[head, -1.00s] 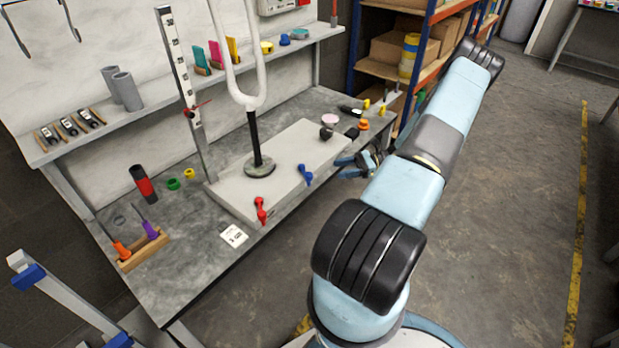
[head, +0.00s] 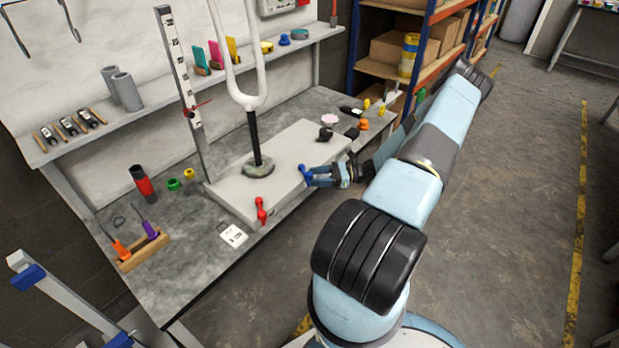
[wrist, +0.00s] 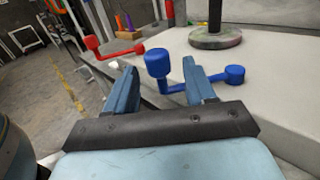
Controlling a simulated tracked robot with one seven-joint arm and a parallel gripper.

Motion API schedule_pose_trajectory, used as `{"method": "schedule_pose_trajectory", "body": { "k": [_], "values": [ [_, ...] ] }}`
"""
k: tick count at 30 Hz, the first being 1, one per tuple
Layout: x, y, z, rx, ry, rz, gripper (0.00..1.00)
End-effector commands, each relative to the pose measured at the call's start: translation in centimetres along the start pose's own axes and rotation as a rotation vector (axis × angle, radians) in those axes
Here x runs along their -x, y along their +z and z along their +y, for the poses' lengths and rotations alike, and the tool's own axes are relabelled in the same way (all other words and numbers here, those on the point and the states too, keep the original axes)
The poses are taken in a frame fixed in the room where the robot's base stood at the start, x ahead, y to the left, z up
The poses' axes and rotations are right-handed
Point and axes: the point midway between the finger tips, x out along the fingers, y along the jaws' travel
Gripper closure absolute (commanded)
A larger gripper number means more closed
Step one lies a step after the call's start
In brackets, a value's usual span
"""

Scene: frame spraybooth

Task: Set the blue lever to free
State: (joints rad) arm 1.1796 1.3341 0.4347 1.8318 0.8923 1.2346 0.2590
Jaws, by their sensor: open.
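The blue lever (head: 305,174) is on the front side of the light grey block (head: 290,160). In the wrist view the blue lever (wrist: 180,79) shows a round knob at the left, an arm, and a pivot at the right. My gripper (head: 312,176) is at the lever. In the wrist view my gripper (wrist: 160,85) is open, with the knob showing between its two fingers. The right finger overlaps the lever's arm. I cannot tell if either finger touches the lever. Any free marking is not visible.
A red lever (head: 261,211) is on the same block, left of the blue one. A white frame on a black post (head: 253,138) stands on the block. A white card (head: 233,236) lies near the bench's front edge.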

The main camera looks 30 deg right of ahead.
Motion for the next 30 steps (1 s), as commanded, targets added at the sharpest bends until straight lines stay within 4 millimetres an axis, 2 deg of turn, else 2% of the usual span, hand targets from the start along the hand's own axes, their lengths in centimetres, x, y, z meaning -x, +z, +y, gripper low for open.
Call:
{"method": "schedule_pose_trajectory", "body": {
  "k": [3,9,20,30],
  "values": [
    [-1.6,0.0,0.1,-0.001,0.001,-0.001,0.46],
    [-3.2,0.0,0.0,0.000,0.000,0.000,0.46],
    [-3.5,0.0,0.0,0.000,0.000,0.000,0.46],
    [-3.5,0.0,0.0,0.000,0.000,0.000,0.79]
  ]
}}
